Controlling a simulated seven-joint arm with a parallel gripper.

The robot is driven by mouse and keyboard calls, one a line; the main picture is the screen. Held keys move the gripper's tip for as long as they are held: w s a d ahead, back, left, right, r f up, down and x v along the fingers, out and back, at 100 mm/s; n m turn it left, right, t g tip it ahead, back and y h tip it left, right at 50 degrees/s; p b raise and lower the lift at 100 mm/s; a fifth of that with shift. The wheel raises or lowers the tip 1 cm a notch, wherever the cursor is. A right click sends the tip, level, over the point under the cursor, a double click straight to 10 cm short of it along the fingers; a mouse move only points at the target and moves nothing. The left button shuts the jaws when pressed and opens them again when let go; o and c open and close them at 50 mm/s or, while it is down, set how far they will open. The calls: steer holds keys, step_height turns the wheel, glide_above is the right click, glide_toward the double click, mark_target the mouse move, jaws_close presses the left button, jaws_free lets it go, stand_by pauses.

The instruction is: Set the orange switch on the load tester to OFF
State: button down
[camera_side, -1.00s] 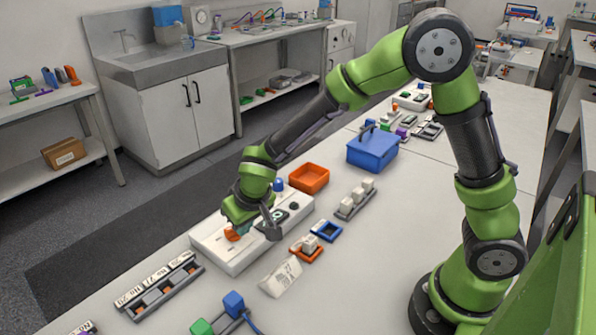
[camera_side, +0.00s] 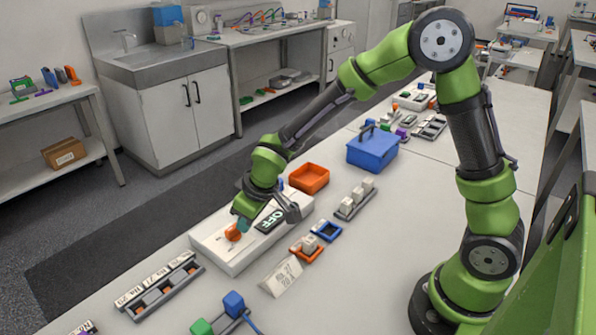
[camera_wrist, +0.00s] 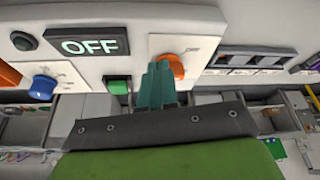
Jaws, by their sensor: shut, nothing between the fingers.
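The load tester (camera_side: 222,262) is a white box on the bench, with a display (camera_side: 270,221) that reads OFF; the same display (camera_wrist: 89,46) shows large in the wrist view. The orange switch (camera_side: 233,233) is a round knob on its top panel. In the wrist view the orange switch (camera_wrist: 172,66) is partly hidden behind my fingertips. My gripper (camera_side: 242,224) is shut and empty, its teal fingers right beside the orange switch. In the wrist view my gripper (camera_wrist: 160,68) overlaps the knob's left side; I cannot tell whether they touch.
A blue knob (camera_wrist: 42,87) and a green button (camera_wrist: 117,85) show in the wrist view. An orange tray (camera_side: 309,178) and a blue box (camera_side: 372,150) stand behind the tester. A tent card (camera_side: 281,276) and a slotted rack (camera_side: 165,287) are in front.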

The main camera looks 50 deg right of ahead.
steer(key=shift+w+d+n+y, duration=0.1)
steer(key=shift+d+n+y, duration=0.15)
steer(key=shift+n, duration=0.35)
steer(key=shift+w+d, duration=0.2)
steer(key=shift+w, duration=0.1)
stand_by(0.8)
steer(key=shift+a, duration=0.1)
steer(key=shift+w+a, duration=0.2)
steer(key=shift+a, duration=0.3)
steer(key=shift+w+a, duration=0.15)
steer(key=shift+a, duration=0.3)
steer(key=s+d, duration=0.3)
steer(key=d, duration=0.1)
steer(key=shift+s, duration=0.25)
steer(key=d+v, duration=0.1)
steer(key=v, duration=0.9)
steer(key=shift+w+d, duration=0.15)
steer(key=shift+w, duration=0.15)
